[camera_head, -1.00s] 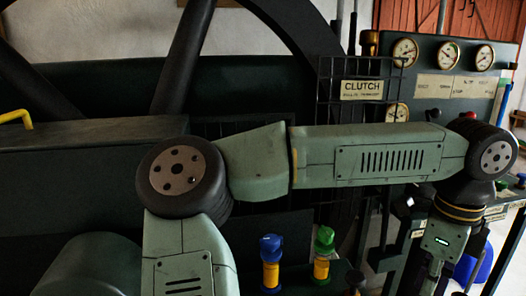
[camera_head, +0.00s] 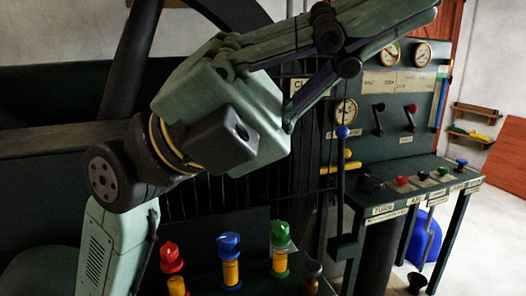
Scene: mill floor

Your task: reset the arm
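My arm rises from the lower left in the head view, with a pale green housing and a dark round joint. The wrist, with a yellow ring and a dark camera box, is raised in front of the machine. My gripper (camera_head: 395,22) points to the upper right, close to the top edge of the picture. Its fingers are seen side-on and overlap, so the gap between the tips cannot be judged. I see no object held at the visible part of the fingers. The arm hides part of the flywheel and of the CLUTCH sign (camera_head: 309,86).
Red (camera_head: 171,258), blue (camera_head: 229,262) and green (camera_head: 280,249) capped cylinders stand low in front. A blue-knobbed lever (camera_head: 342,165) stands upright by the gauge panel (camera_head: 402,85). A control desk (camera_head: 415,190) with several knobs is at right. Open floor (camera_head: 480,240) lies beyond.

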